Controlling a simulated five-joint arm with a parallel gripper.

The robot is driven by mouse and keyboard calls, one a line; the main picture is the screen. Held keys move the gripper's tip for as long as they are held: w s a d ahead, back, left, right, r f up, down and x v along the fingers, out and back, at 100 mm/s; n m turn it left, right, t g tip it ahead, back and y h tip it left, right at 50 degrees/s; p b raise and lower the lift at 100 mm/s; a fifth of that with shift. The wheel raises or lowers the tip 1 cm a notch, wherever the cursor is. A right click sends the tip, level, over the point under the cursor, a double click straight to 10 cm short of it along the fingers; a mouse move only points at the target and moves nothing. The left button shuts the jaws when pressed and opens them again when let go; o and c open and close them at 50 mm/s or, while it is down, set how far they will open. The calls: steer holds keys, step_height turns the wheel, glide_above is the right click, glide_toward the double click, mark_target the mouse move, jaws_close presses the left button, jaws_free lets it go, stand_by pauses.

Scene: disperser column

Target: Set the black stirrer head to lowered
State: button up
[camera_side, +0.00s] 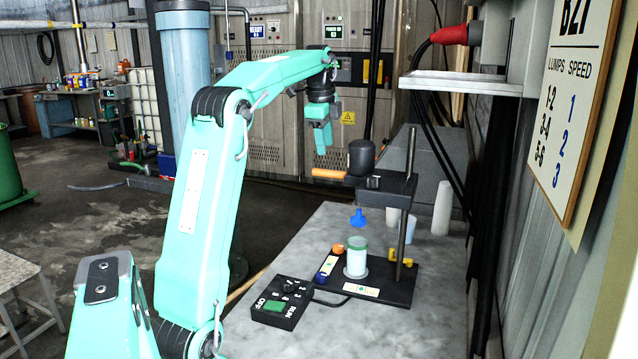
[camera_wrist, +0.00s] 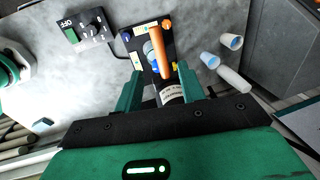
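The black stirrer head (camera_side: 361,157) sits on its stand high above the base, with a blue impeller (camera_side: 358,218) hanging under it. The impeller is clear above a white container with a green rim (camera_side: 356,258). An orange handle (camera_side: 328,174) sticks out from the head to the left. My gripper (camera_side: 322,150) points down just above the handle, apart from it. In the wrist view my gripper (camera_wrist: 160,76) has its green fingers spread, empty. The orange handle (camera_wrist: 160,50) and black head (camera_wrist: 172,95) show between and beyond the fingers. The impeller is mostly hidden there.
A black control box (camera_side: 283,302) with a green button and a knob lies on the grey table (camera_side: 300,240). A metal post (camera_side: 407,190) carries the head. A shelf (camera_side: 460,82) juts out above right. Open table lies left.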

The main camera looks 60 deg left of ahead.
mark_target(326, 171)
steer(key=shift+w+a+f, duration=0.15)
steer(key=shift+w+f, duration=0.05)
steer(key=shift+f, duration=1.05)
steer(key=shift+w+a+f, duration=0.15)
steer(key=shift+a+f, duration=0.05)
steer(key=shift+f, duration=1)
steer(key=shift+w+a+f, duration=0.15)
steer(key=shift+w+f, duration=0.05)
steer(key=shift+f, duration=1.05)
jaws_close()
